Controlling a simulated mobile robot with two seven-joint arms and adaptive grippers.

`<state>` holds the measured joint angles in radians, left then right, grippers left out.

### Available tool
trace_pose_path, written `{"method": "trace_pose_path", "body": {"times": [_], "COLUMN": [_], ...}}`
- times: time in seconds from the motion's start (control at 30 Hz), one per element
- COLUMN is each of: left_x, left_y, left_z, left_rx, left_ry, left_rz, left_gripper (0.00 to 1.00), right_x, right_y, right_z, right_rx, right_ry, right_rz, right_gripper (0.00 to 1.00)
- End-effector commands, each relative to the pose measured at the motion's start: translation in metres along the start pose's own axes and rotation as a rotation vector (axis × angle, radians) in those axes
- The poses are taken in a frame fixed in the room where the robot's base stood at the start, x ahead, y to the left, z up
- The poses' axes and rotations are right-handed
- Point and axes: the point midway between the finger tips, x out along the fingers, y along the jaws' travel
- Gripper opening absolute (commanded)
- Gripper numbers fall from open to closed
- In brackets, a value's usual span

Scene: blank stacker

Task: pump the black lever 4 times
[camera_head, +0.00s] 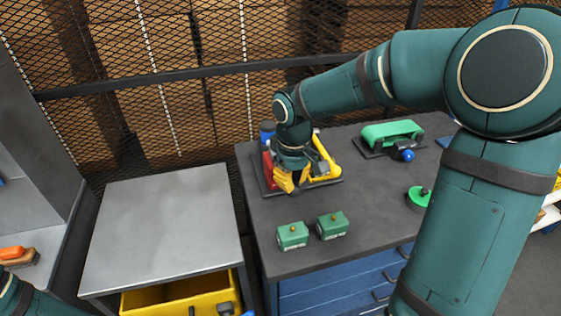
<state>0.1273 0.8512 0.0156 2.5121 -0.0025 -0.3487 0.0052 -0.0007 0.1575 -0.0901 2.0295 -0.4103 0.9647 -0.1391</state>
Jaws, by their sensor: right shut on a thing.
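A machine with a red part (268,171), a yellow curved arm (326,160) and a blue cylinder (267,131) stands on a dark base plate (332,181) on the dark workbench. My right gripper (291,186) reaches down over the machine from above and is shut at its front. The black lever cannot be made out clearly; my gripper and wrist cover that part of the machine. The lever's height and tilt cannot be told. Only a bit of my left arm shows at the lower left corner; its gripper is out of view.
Two green boxes (292,236) (333,225) stand at the bench's front. A green machine with a blue knob (393,133) stands behind right, and a round green piece (416,198) at right. A bare grey table (165,225) stands left, above a yellow bin (170,297). Mesh fencing is behind.

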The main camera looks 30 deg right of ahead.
Motion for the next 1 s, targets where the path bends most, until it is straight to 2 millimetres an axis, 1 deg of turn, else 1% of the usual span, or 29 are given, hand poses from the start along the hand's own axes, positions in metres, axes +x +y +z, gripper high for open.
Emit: {"method": "trace_pose_path", "body": {"times": [0.03,0.67,0.9,1.0], "left_x": [0.004,0.030,0.026,0.022], "left_y": [-0.002,-0.011,-0.010,-0.008], "left_z": [0.000,-0.004,-0.004,-0.004], "left_rx": [0.000,0.002,0.002,0.002], "left_ry": [0.002,0.016,0.015,0.014], "left_rz": [0.000,-0.001,-0.001,-0.001], "left_gripper": [0.78,0.78,0.78,0.78], "right_x": [0.006,0.045,0.041,0.035], "right_y": [0.001,0.001,0.001,0.001], "right_z": [0.000,0.000,0.000,0.000], "right_rx": [0.001,0.002,0.002,0.002], "right_ry": [0.000,0.000,0.000,0.000], "right_rz": [0.001,0.001,0.001,0.002], "right_gripper": [0.00,0.00,0.00,0.00]}}
